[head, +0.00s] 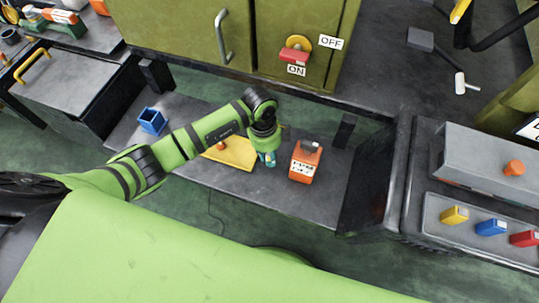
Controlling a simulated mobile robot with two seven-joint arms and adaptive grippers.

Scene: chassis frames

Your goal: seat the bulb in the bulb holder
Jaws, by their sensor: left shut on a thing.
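My left gripper (267,158) reaches down over the low dark bench between a yellow board and an orange box. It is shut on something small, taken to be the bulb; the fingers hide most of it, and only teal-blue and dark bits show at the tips. The yellow board (236,155) lies flat on the bench, with a small orange part (221,145) on it, partly behind my arm. I cannot tell for certain which thing is the bulb holder. My right gripper is not in view.
The orange box (305,162) with a white label stands just right of the gripper. A blue open box (152,120) sits at the bench's left. An olive cabinet with a red-yellow switch (294,50) rises behind. A grey panel (480,228) with coloured blocks stands right.

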